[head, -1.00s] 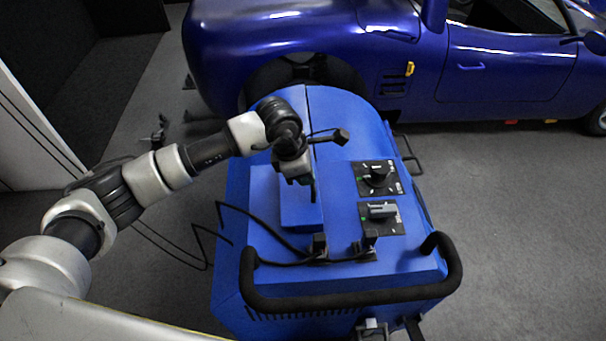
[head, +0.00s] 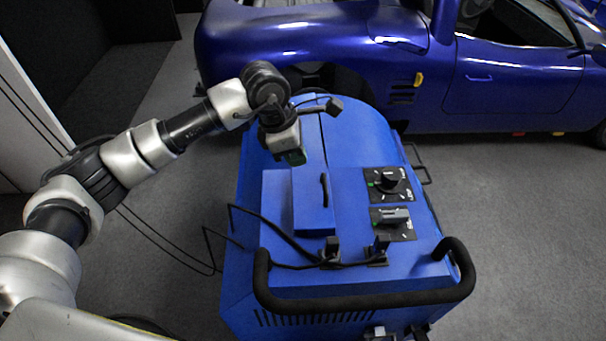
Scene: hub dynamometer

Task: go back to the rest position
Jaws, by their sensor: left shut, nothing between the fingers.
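My left arm comes in from the left in the head view and reaches over the blue dynamometer unit (head: 275,262). My left gripper (head: 294,158) is above the rear left part of the unit's top, apart from it as far as I can see. Its fingers are small here, shut, with nothing between them. A raised blue lid (head: 311,205) with a dark handle (head: 324,190) is just in front of the gripper and clear of it. My right gripper is out of the picture.
Two black panels with knobs, an upper one (head: 388,184) and a lower one (head: 393,223), sit on the unit's right. A black push bar (head: 365,302) crosses its front. Black cables hang on the left. A blue car (head: 480,80) stands behind. Grey floor (head: 520,240) at right is free.

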